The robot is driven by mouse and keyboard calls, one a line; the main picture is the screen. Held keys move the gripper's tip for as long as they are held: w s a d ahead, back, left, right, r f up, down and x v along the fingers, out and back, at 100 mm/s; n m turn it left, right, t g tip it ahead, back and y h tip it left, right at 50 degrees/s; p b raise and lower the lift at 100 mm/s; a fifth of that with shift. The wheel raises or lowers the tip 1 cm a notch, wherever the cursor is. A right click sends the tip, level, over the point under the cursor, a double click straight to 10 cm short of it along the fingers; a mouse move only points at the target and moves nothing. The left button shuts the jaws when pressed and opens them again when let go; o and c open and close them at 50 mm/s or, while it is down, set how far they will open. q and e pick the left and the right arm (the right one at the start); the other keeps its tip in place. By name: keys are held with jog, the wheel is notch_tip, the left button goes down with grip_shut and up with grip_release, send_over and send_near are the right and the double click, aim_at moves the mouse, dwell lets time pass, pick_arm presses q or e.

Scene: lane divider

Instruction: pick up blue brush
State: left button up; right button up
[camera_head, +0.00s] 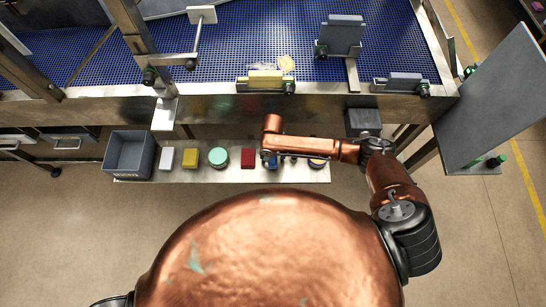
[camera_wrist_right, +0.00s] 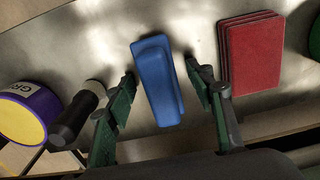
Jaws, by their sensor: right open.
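The blue brush (camera_wrist_right: 158,82) lies on the metal shelf, seen from above in the right wrist view. In the head view only a small blue part (camera_head: 272,165) shows beside my right arm. My right gripper (camera_wrist_right: 161,76) is open, with one green-and-black finger on each side of the brush. The brush shows between the fingers, and no grip on it is visible. In the head view my right gripper (camera_head: 268,155) is over the shelf, largely hidden by its own wrist. My left gripper is not in view.
Red pads (camera_wrist_right: 252,52) lie close right of the brush; a black cylinder (camera_wrist_right: 77,113) and a purple-yellow roll (camera_wrist_right: 28,113) lie left. A blue conveyor (camera_head: 245,40) lies behind.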

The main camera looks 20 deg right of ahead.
jog(key=shift+c, duration=0.3)
jog(key=c, duration=1.2)
jog(key=shift+r, duration=0.1)
jog(key=shift+r, duration=0.2)
jog(key=r, duration=0.2)
jog(key=r+p, duration=0.1)
jog(key=shift+s+a+r, duration=0.15)
jog(key=shift+s, duration=0.1)
jog(key=s+a+r, duration=0.2)
jog(key=s+r, duration=0.1)
jog(key=s, duration=0.1)
jog(key=s+a+r+p, duration=0.1)
jog(key=s+a+r, duration=0.1)
jog(key=s+r, duration=0.1)
jog(key=s+a+r+p, duration=0.1)
jog(key=s+a+r, duration=0.1)
jog(key=s, duration=0.3)
jog(key=shift+a+r, duration=0.15)
jog(key=shift+r, duration=0.45)
